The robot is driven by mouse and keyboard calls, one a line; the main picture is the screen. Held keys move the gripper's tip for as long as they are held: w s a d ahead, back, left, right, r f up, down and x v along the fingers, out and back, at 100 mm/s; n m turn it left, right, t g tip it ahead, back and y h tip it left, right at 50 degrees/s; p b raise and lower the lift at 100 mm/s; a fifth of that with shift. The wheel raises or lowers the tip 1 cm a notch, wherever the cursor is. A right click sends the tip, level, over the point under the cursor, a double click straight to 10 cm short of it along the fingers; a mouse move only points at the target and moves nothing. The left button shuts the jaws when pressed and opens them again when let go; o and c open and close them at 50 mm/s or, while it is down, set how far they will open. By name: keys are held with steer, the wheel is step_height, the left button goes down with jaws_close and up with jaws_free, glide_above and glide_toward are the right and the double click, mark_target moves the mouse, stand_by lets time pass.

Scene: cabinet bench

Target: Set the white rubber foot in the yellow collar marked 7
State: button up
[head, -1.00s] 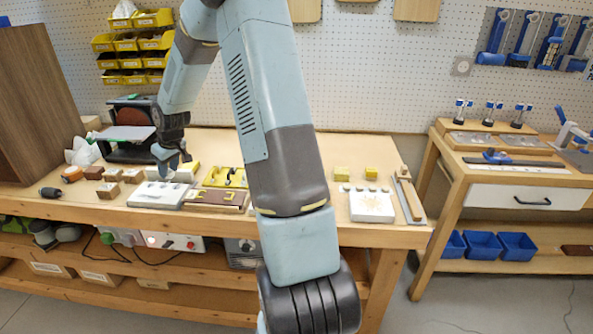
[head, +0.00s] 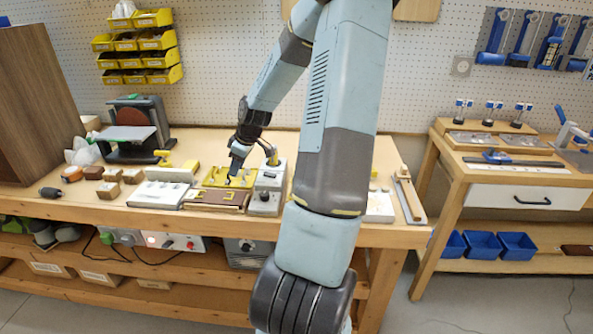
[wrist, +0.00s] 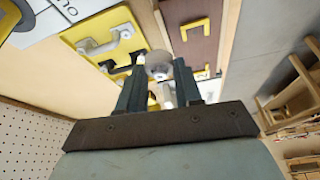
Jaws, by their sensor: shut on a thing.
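My gripper (head: 235,171) is over the yellow plate (head: 213,181) on the bench. In the wrist view my gripper (wrist: 158,75) is shut on a pale, rounded piece, apparently the white rubber foot (wrist: 159,58), held between the fingertips. In the head view the foot is too small to make out. Yellow C-shaped pieces, possibly collars, lie on the brown board; one shows clearly in the wrist view (wrist: 195,29). I cannot read a 7 on any of them. The fingers partly hide the surface below.
The yellow plate carries dark and grey hooked parts. The brown board (head: 213,207) lies in front of it. A grey box with a knob (head: 265,203) stands close to the right. A white block (head: 157,195) and small wooden blocks lie left. My arm hides part of the bench.

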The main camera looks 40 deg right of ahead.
steer(key=s+d+n, duration=0.1)
steer(key=s+d, duration=0.2)
steer(key=s, duration=0.2)
steer(key=s+d+r+n, duration=0.1)
steer(key=s+d, duration=0.2)
steer(key=s, duration=0.2)
steer(key=s+d, duration=0.3)
steer(key=s, duration=0.2)
steer(key=shift+s+d+r+n+g+y, duration=0.25)
steer(key=shift+s+d+n+g+y, duration=0.05)
steer(key=shift+s+d+n+y, duration=0.1)
steer(key=shift+s+d+f, duration=0.1)
steer(key=shift+s+d, duration=0.05)
steer(key=shift+s, duration=0.6)
steer(key=shift+f, duration=2.55)
steer(key=shift+f, duration=0.4)
steer(key=o, duration=1.2)
steer(key=shift+c, duration=0.2)
steer(key=shift+r, duration=0.1)
step_height(320, 180, up, 7)
